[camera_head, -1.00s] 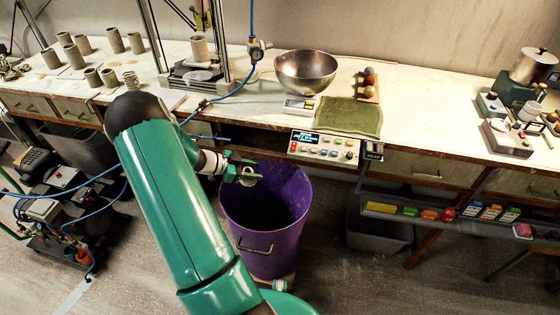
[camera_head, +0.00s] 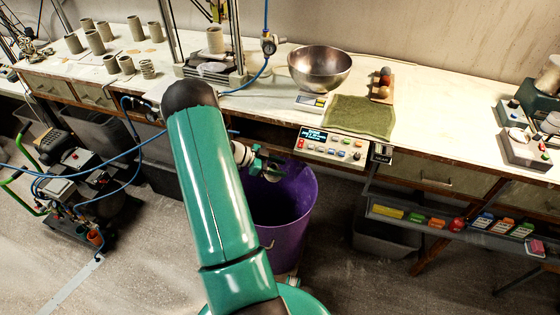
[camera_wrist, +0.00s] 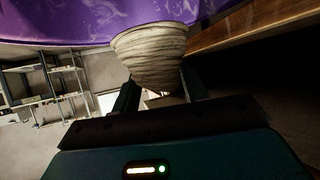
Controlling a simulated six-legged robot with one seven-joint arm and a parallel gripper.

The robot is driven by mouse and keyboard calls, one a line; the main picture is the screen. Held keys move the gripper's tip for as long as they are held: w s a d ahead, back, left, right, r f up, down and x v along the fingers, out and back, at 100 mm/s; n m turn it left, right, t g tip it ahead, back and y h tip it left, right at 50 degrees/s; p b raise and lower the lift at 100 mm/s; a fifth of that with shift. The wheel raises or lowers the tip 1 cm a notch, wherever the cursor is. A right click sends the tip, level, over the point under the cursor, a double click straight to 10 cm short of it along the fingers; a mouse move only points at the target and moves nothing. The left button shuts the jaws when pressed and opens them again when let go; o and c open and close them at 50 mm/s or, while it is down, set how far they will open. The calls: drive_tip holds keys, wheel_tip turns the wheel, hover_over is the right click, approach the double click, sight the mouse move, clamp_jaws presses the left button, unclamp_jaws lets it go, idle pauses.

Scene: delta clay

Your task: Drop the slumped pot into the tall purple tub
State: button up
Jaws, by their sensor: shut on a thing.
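The slumped pot (camera_wrist: 150,55) is a grey-beige, ridged clay vessel in the wrist view. My gripper (camera_wrist: 158,92) is shut on it, with one dark finger on each side. In the head view my gripper (camera_head: 266,168) is at the far rim of the tall purple tub, over its opening; the pot is too small there to make out clearly. The purple tub (camera_head: 296,225) stands on the floor in front of the bench, its left side partly hidden by my green arm. The tub's purple wall (camera_wrist: 60,22) fills the top of the wrist view.
The bench (camera_head: 225,105) runs behind the tub, its front edge close to my gripper. A control box (camera_head: 330,148), steel bowl (camera_head: 318,68) and green cloth (camera_head: 360,117) are on it. A grey bin (camera_head: 385,235) and a shelf of coloured blocks stand right of the tub.

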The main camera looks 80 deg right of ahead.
drive_tip(key=shift+s+f, duration=0.15)
drive_tip(key=shift+f, duration=0.45)
drive_tip(key=o, duration=1.1)
drive_tip(key=v, duration=1.3)
drive_tip(key=shift+w, duration=0.4)
drive_tip(key=shift+r, duration=0.1)
